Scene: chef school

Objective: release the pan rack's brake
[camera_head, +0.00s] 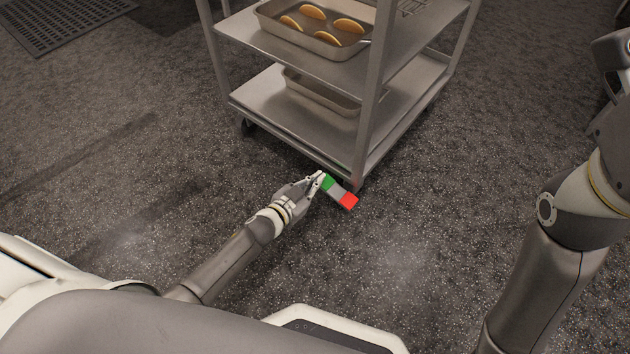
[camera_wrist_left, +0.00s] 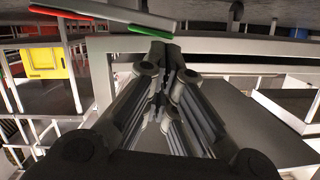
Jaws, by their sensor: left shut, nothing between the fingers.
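The pan rack (camera_head: 290,150) is a grey metal wheeled rack with several shelves. Its brake pedal (camera_head: 337,190) sticks out low at the near corner, with a green end and a red end. My left gripper (camera_head: 321,176) is shut and empty, its fingertips right at the green end. In the left wrist view the closed fingertips (camera_wrist_left: 166,50) lie just under the green strip of the pedal (camera_wrist_left: 120,20), and the red strip is farther left. I cannot tell whether they touch. My right arm shows at the right, but its gripper is not visible.
A pan with several golden pastries (camera_head: 318,35) is on the rack's upper visible shelf. Another pan (camera_head: 325,95) is on the shelf below. A dark floor mat (camera_head: 62,20) lies at the far left. The speckled floor around the rack is clear.

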